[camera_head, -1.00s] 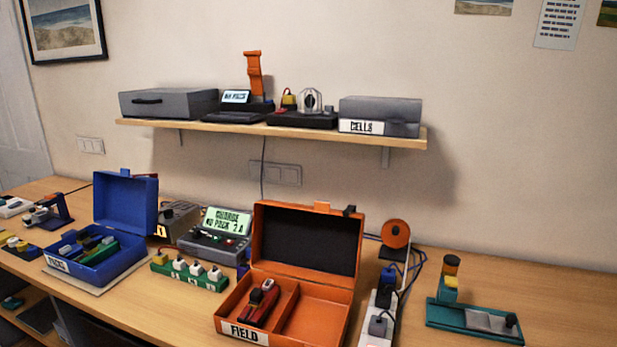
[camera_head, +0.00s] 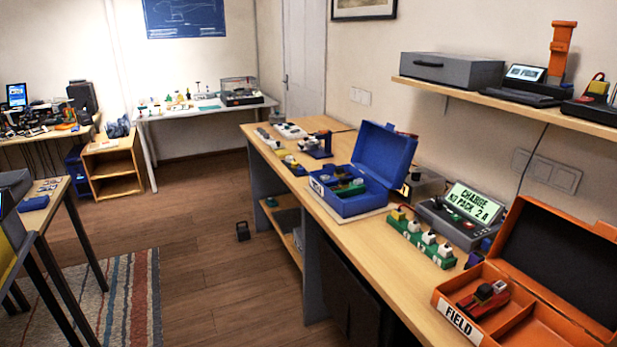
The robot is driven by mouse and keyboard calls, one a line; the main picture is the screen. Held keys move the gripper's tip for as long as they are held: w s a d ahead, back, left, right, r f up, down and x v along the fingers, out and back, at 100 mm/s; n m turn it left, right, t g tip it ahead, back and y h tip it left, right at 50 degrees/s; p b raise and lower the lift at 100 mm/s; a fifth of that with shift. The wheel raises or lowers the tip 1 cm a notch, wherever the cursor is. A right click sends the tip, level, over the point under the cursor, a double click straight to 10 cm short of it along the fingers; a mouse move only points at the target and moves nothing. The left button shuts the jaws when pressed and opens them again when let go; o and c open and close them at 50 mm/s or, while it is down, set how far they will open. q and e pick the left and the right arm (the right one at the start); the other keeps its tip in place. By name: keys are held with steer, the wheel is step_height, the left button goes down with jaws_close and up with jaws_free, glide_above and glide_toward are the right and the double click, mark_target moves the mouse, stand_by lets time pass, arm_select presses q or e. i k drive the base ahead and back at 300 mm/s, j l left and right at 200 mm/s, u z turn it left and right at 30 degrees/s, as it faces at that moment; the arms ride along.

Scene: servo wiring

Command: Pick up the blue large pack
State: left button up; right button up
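No thing here is clearly the blue large pack. A small blue block (camera_head: 476,257) stands on the workbench between the charger and the orange case, partly hidden. A flat blue thing (camera_head: 33,203) lies on the table at the far left, too small to identify. The charger (camera_head: 463,216) screen reads "CHARGE NO PACK 2 A". A green strip (camera_head: 421,238) with several white and yellow blocks lies in front of it. Neither of my grippers is in view.
The long workbench (camera_head: 412,283) holds an open blue case (camera_head: 345,204) and an open orange "FIELD" case (camera_head: 493,271). A shelf (camera_head: 449,87) hangs above. Open wooden floor (camera_head: 225,275) and a striped rug (camera_head: 130,290) lie left of the bench.

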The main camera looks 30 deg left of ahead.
mark_target(329, 181)
steer(key=u, duration=0.9)
steer(key=i+j+z, duration=0.1)
steer(key=z, duration=0.25)
steer(key=i+j+z, duration=0.3)
steer(key=j+z, duration=0.1)
steer(key=z, duration=0.25)
steer(key=i, duration=0.05)
